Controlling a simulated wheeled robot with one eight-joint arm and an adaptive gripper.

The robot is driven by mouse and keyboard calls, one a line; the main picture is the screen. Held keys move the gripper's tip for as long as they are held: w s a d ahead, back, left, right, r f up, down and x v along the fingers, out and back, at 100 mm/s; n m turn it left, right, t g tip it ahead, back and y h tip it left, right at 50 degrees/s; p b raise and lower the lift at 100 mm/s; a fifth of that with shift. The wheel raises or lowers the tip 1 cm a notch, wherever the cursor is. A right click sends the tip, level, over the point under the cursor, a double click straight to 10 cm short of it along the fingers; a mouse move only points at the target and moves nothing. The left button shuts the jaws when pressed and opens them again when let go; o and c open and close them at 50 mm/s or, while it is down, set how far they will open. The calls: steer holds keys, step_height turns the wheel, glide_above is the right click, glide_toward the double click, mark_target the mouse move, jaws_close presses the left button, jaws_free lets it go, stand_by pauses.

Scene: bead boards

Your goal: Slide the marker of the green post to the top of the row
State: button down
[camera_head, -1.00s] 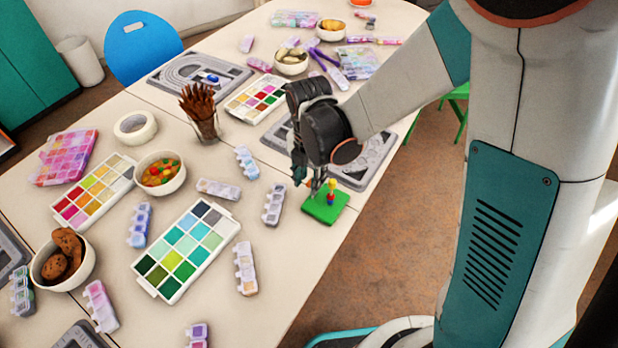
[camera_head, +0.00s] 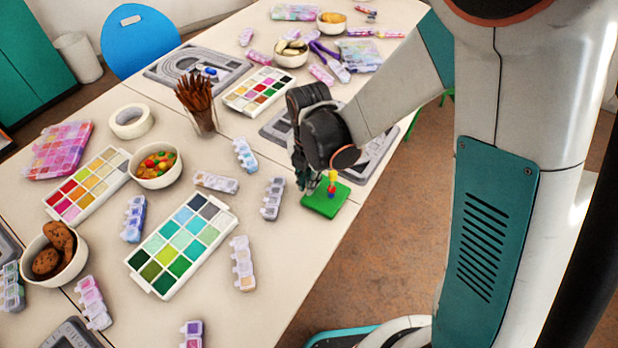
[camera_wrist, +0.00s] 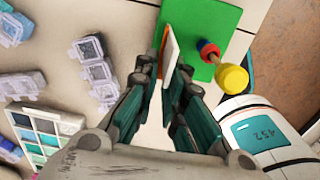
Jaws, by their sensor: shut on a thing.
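The green board (camera_head: 320,207) lies near the table's right edge in the head view and carries an upright post with coloured beads (camera_head: 332,183). In the wrist view the green board (camera_wrist: 208,16) shows beyond the fingers, with a red bead, a blue bead and a large yellow bead (camera_wrist: 232,78) on the post. My gripper (camera_wrist: 166,72) is shut on a thin white-and-orange piece (camera_wrist: 171,48), left of the beads. I cannot tell whether this piece is the marker. In the head view my gripper (camera_head: 308,181) is low beside the post, its fingertips partly hidden.
A paint palette (camera_head: 182,243), pill-box-like cases (camera_head: 243,263) and bowls (camera_head: 157,168) stand left of the board. A cup of brown sticks (camera_head: 200,112) stands behind. A grey board (camera_head: 370,165) lies just beyond my gripper. The table's edge is close on the right.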

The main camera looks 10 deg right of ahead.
steer(key=c, duration=1.7)
jaws_free()
steer(key=shift+o, duration=0.2)
steer(key=shift+r, duration=0.15)
step_height(320, 180, up, 7)
steer(key=shift+r, duration=0.15)
